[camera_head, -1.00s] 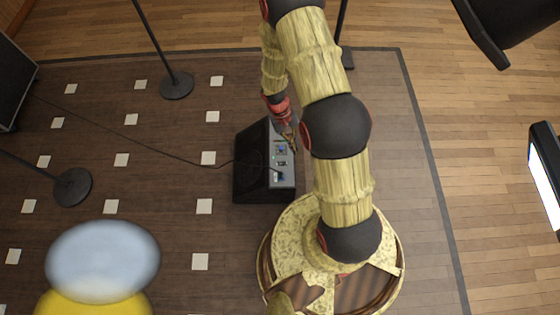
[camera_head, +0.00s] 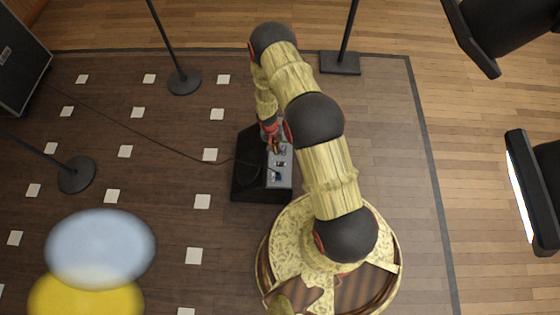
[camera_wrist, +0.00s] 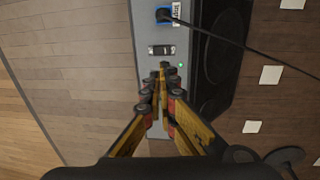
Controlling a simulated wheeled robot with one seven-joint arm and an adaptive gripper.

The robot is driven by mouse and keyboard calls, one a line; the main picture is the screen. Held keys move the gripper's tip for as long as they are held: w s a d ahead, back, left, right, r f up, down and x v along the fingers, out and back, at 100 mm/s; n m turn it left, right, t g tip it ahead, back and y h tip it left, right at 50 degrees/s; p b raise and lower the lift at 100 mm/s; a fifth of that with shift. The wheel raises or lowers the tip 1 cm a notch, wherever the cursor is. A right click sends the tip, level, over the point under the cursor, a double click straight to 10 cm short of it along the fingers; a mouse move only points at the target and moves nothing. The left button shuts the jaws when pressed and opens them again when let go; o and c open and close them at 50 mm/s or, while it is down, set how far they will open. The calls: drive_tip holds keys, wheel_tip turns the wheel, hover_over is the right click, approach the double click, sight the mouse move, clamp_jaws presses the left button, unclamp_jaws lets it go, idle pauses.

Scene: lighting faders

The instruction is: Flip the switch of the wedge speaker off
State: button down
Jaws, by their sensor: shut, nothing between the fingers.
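The wedge speaker (camera_head: 248,178) is a black box on the dark floor. Its grey control panel (camera_head: 280,180) faces my base, and it also shows in the wrist view (camera_wrist: 205,62). A dark rocker switch (camera_wrist: 161,50) sits across the panel in the wrist view, with a small green light (camera_wrist: 180,66) beside it. My gripper (camera_wrist: 162,70) is shut and empty, with its fingertips over the panel just below the switch in that view. I cannot tell whether they touch the panel. In the head view my gripper (camera_head: 275,145) is at the panel's far end, partly hidden by my arm.
A blue plug (camera_wrist: 163,15) with a black cable (camera_wrist: 230,40) sits in the panel beyond the switch. Microphone stands (camera_head: 184,82) and (camera_head: 76,174) stand on the floor, and a black cabinet (camera_head: 22,70) is at the left. Floor left of the speaker is mostly clear.

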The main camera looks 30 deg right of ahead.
sight(281, 163)
drive_tip(key=shift+f, duration=0.1)
drive_tip(key=f+b, duration=0.1)
drive_tip(key=f, duration=0.3)
drive_tip(key=d+f+b, duration=0.1)
drive_tip(key=f+b, duration=0.1)
drive_tip(key=f, duration=0.3)
drive_tip(key=s+f+b, duration=0.1)
drive_tip(key=f+b, duration=0.1)
drive_tip(key=f, duration=0.2)
drive_tip(key=shift+d+f, duration=0.2)
drive_tip(key=shift+f, duration=0.15)
